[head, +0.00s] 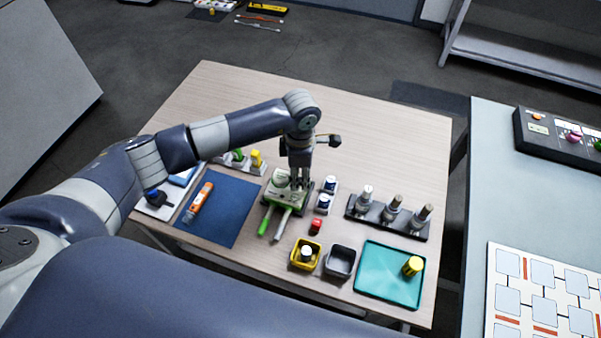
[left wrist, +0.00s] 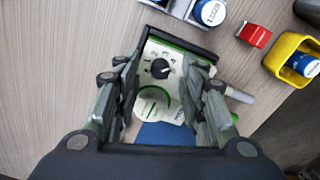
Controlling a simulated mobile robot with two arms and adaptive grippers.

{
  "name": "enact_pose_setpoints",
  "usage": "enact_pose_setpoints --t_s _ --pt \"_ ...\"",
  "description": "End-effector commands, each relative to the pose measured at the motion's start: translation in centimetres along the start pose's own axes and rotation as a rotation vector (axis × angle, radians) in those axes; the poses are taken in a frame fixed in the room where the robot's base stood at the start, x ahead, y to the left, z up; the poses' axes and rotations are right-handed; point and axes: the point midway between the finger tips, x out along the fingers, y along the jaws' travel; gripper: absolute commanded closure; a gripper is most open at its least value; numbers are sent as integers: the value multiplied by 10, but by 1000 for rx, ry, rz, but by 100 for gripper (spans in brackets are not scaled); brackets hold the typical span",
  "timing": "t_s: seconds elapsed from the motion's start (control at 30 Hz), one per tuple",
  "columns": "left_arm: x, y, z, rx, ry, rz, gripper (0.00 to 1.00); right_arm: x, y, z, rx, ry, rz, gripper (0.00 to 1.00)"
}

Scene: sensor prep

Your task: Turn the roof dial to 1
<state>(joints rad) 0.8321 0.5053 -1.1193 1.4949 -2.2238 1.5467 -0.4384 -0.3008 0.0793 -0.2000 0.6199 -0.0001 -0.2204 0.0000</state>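The roof dial (left wrist: 160,68) is a small black knob with a light pointer mark, on the pale top of a green-and-white device (left wrist: 153,103). In the head view the device (head: 283,198) stands on the wooden table, partly hidden by my left gripper (head: 298,178). My left gripper (left wrist: 163,78) points down over the device. Its fingers are spread on both sides of the dial, with a gap visible on each side; nothing is held. My right gripper is not in view.
Beside the device are small blue-white containers (head: 323,203), a red block (head: 316,226), a yellow bin (head: 305,255) and a grey bin (head: 341,262). A rack of metal parts (head: 388,217) and a teal tray (head: 389,277) stand right. A blue mat (head: 231,206) lies left. The table's back is clear.

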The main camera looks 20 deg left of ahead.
Motion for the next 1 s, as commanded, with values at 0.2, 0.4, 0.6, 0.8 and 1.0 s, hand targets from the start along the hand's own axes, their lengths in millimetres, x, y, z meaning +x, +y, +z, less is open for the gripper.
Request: enact_pose_setpoints --t_s 0.2,0.4,0.6,0.8,1.0 --pt "12 0 0 1 -1 0 62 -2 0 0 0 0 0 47" --pt "12 0 0 1 -1 0 62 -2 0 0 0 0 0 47" --pt "12 0 0 1 -2 0 100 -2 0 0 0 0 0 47" --pt "12 0 0 -7 -1 1 100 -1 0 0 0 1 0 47" --pt "13 1 0 -138 2 3 100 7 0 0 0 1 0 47"
